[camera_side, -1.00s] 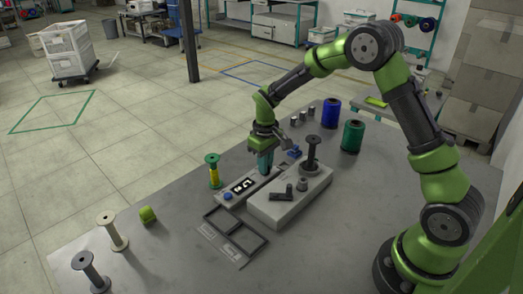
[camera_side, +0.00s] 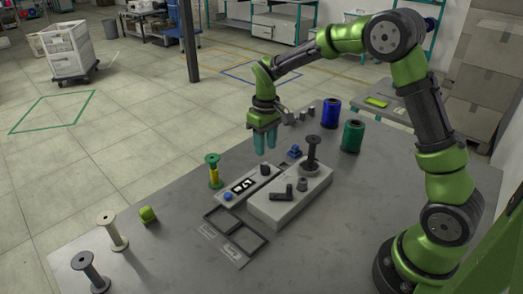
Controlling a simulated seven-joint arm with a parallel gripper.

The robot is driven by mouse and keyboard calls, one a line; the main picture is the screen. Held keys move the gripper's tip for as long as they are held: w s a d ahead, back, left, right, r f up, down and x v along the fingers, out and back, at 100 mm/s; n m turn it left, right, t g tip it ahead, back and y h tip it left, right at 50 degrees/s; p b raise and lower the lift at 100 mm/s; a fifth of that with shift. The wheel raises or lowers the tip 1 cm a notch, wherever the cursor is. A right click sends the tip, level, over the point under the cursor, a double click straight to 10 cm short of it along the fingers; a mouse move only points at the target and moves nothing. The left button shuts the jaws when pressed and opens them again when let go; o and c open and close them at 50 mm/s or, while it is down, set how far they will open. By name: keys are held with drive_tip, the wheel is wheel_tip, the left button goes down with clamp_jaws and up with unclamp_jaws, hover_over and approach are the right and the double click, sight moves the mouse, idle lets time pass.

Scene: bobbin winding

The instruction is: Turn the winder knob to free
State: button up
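The winder (camera_side: 290,207) is a light grey box with a dark spool (camera_side: 311,152) standing at its back end and a dark lever on top. Beside it lies a narrow control panel (camera_side: 254,183) with a lit display and a blue button. A dark knob (camera_side: 265,169) sits at the panel's far end; its pointing direction is too small to read. My gripper (camera_side: 265,151) hangs above and apart from the knob, teal fingers pointing down. The fingers are a little apart with nothing between them.
A green-ended spool with yellow thread (camera_side: 214,172) stands left of the panel. A dark frame (camera_side: 235,229) lies in front. Blue (camera_side: 331,112) and green (camera_side: 352,136) thread cones stand at the back right. Two empty bobbins stand at the left.

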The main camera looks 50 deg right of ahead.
wheel_tip(320, 180, up, 10)
idle(0.3)
drive_tip(key=s+a+r+m+t+y, duration=0.1)
drive_tip(key=s+a+r+m+t, duration=0.1)
drive_tip(key=s, duration=0.9)
drive_tip(key=s+a+r+m+t+y, duration=0.1)
drive_tip(key=s+a+t, duration=0.3)
drive_tip(key=s, duration=0.7)
drive_tip(key=shift+a+r+m+t, duration=0.15)
drive_tip(key=shift+r+m+t, duration=0.4)
drive_tip(key=shift+r, duration=0.2)
